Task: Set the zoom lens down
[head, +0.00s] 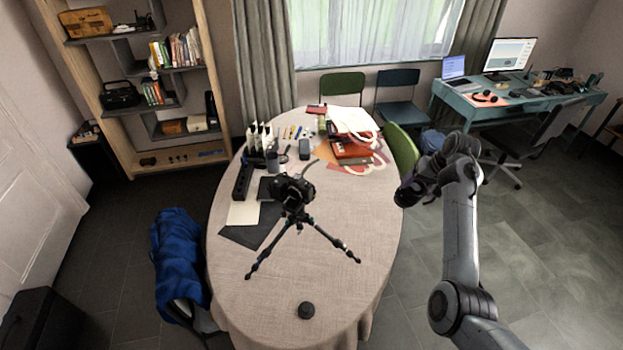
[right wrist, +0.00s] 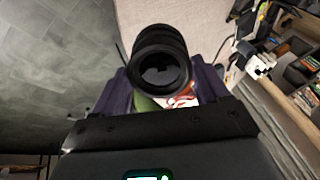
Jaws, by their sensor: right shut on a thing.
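The black zoom lens (right wrist: 160,62) is held in my right gripper (right wrist: 160,95), its glass end facing the right wrist camera. In the head view my right gripper (head: 416,188) is raised at the right edge of the table, near the green chair, and the dark lens there is hard to tell from the gripper. The table (head: 290,278) is oval with a pale cloth. A black camera on a tripod (head: 293,193) stands at its middle. A small round black cap-like thing (head: 306,310) lies near the front. My left gripper is not in view.
A red box with papers (head: 350,150) lies at the table's back right. A power strip (head: 243,180), dark mat (head: 250,230), bottles and small items crowd the back left. The right and front of the cloth are mostly clear. A blue jacket hangs on a chair (head: 178,255) at the left.

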